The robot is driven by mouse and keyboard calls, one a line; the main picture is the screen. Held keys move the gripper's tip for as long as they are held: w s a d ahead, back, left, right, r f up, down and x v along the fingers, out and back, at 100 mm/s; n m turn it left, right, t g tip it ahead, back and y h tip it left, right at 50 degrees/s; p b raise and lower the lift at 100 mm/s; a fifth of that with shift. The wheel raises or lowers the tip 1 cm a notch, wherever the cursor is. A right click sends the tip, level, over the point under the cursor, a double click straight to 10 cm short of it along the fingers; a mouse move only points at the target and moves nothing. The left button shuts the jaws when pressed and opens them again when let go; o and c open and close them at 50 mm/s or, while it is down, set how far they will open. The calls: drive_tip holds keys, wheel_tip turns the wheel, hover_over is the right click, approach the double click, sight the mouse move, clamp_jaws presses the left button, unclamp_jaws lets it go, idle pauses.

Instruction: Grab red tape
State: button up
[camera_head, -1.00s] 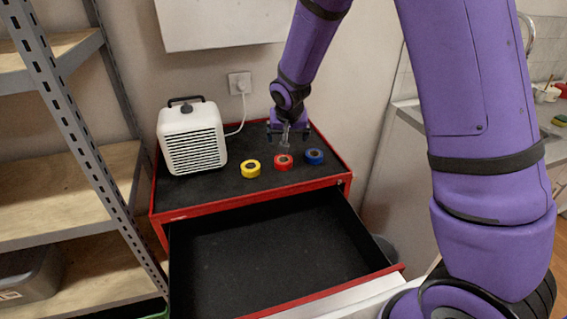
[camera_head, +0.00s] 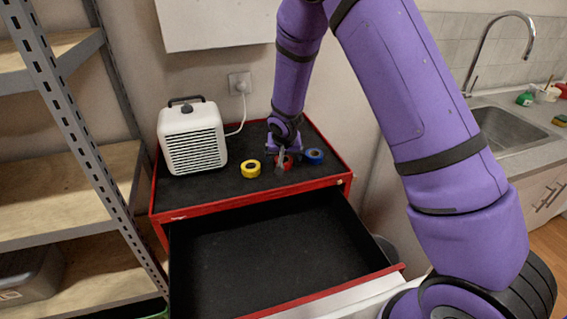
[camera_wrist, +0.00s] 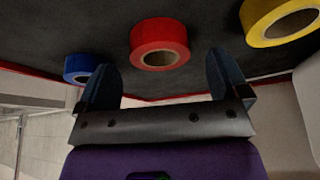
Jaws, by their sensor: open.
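The red tape (camera_head: 284,163) lies on the black top of the red cabinet, between the yellow tape (camera_head: 250,169) on its left and the blue tape (camera_head: 314,157) on its right. My gripper (camera_head: 282,163) is at the red tape and partly hides it in the head view. In the wrist view the red tape (camera_wrist: 159,44) lies beyond the open fingers (camera_wrist: 160,80), roughly midway between them. The fingers are empty, and I cannot tell whether they reach around the roll. The wrist view also shows the blue tape (camera_wrist: 79,67) and the yellow tape (camera_wrist: 280,20).
A white heater-like box (camera_head: 192,138) stands on the cabinet's left side, with its cord to a wall socket (camera_head: 240,83). The drawer (camera_head: 270,250) below is pulled out and looks empty. Metal shelving (camera_head: 75,130) stands at left; a sink (camera_head: 500,132) is at right.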

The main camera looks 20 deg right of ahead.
drive_tip(key=shift+x, duration=1.15)
drive_tip(key=c, duration=1)
drive_tip(key=shift+r, duration=0.2)
